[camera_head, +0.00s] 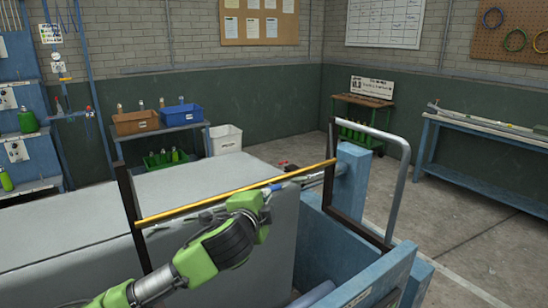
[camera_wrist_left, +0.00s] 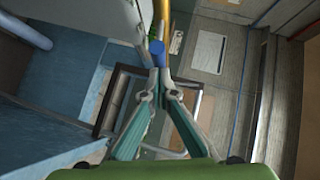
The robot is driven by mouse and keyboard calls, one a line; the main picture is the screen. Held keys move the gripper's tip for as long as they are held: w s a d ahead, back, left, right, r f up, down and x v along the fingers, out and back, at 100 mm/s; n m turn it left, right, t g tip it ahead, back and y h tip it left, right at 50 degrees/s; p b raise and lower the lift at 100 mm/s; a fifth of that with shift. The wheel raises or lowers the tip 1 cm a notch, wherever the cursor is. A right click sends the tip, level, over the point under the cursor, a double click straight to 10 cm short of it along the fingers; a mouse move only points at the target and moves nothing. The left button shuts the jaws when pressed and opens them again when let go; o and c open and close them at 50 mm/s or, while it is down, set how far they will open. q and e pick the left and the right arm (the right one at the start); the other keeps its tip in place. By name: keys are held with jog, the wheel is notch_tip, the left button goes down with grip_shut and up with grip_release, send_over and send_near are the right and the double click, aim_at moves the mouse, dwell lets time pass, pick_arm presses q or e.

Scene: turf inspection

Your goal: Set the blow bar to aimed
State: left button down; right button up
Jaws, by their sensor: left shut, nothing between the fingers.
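A long yellow bar (camera_head: 230,193), which looks like the blow bar, slants across the head view between two dark uprights (camera_head: 130,215). Its yellow end also shows at the top of the left wrist view (camera_wrist_left: 161,18). My left gripper (camera_head: 300,182) is close behind the bar near its right end, partly hidden by it. In the left wrist view its teal fingers (camera_wrist_left: 157,75) are shut with nothing between them. A blue rounded end (camera_wrist_left: 157,47) shows just beyond the fingertips; whether they touch it I cannot tell. My right gripper is not in view.
A large grey block (camera_head: 85,240) lies under my left arm. A blue post (camera_head: 350,185) and a grey hoop rail (camera_head: 400,185) stand right of the bar. A blue bench (camera_head: 490,170) is at the far right. Open floor (camera_head: 460,240) lies between.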

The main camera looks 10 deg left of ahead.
pick_arm(q)
jog(key=shift+w+a+f+m+t+y+b, duration=0.3)
jog(key=shift+w+a+f+m+t+b, duration=0.4)
jog(key=shift+b, duration=0.5)
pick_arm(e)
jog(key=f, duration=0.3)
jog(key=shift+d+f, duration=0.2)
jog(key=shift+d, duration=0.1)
pick_arm(q)
jog(key=shift+a+f, duration=0.1)
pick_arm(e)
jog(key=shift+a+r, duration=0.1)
